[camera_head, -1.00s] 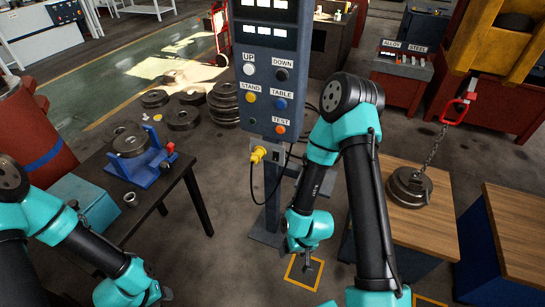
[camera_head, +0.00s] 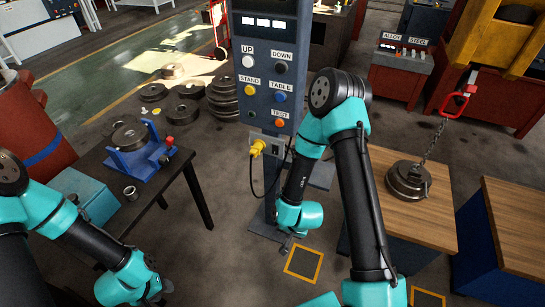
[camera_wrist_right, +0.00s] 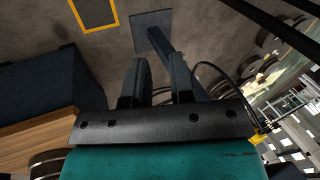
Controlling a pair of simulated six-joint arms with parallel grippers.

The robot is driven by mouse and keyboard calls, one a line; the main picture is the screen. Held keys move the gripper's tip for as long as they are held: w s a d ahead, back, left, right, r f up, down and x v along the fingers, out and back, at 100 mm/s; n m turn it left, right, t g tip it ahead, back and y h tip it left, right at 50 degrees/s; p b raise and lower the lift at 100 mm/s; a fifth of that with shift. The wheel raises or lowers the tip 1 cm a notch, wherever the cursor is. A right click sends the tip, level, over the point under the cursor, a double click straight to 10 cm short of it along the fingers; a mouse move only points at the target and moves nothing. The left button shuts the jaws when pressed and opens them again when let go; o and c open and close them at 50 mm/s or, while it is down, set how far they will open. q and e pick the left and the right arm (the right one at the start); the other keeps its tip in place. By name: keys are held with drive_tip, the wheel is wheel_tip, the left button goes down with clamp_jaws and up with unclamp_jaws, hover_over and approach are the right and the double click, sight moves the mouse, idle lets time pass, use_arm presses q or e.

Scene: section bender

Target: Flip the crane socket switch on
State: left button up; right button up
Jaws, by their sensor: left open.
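The crane socket box (camera_head: 277,152) sits low on the front of the blue-grey control pedestal (camera_head: 265,90). A yellow plug (camera_head: 258,147) with a black cable is in its left side; its switch is too small to make out. The plug also shows at the right of the right wrist view (camera_wrist_right: 256,138). My right gripper (camera_head: 286,246) points down near the pedestal's foot, below the socket box and apart from it. In the right wrist view its two fingers (camera_wrist_right: 158,75) stand apart with nothing between them. My left gripper (camera_head: 158,299) is at the bottom left, partly cut off, far from the pedestal.
A dark table (camera_head: 178,160) with a blue fixture (camera_head: 140,158) stands left of the pedestal. A wooden-topped block (camera_head: 425,222) with a chained weight (camera_head: 408,182) stands right. Yellow squares (camera_head: 303,264) mark the floor. The cable hangs in a loop beside the post.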

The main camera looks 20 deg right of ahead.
drive_tip(key=w+m+t, duration=0.1)
drive_tip(key=w+m, duration=0.1)
drive_tip(key=w, duration=0.1)
drive_tip(key=w+m+t+h, duration=0.1)
drive_tip(key=w+m, duration=0.1)
drive_tip(key=m, duration=0.1)
drive_tip(key=shift+w+f, duration=0.2)
drive_tip(key=shift+w, duration=0.2)
clamp_jaws()
drive_tip(key=w+a+r+m+t+h, duration=0.1)
drive_tip(key=w+m+h, duration=0.3)
drive_tip(key=m, duration=0.7)
drive_tip(key=w+r+m+t+h, duration=0.3)
drive_tip(key=w+r+m+h, duration=0.1)
drive_tip(key=m, duration=0.7)
drive_tip(key=w+a+r+m+t+h, duration=0.1)
drive_tip(key=w+r+m+t+h, duration=0.2)
drive_tip(key=m, duration=0.8)
drive_tip(key=w+h, duration=0.2)
drive_tip(key=w, duration=0.2)
drive_tip(key=shift+w+a, duration=0.3)
drive_tip(key=shift+w, duration=0.1)
drive_tip(key=shift+r, duration=0.1)
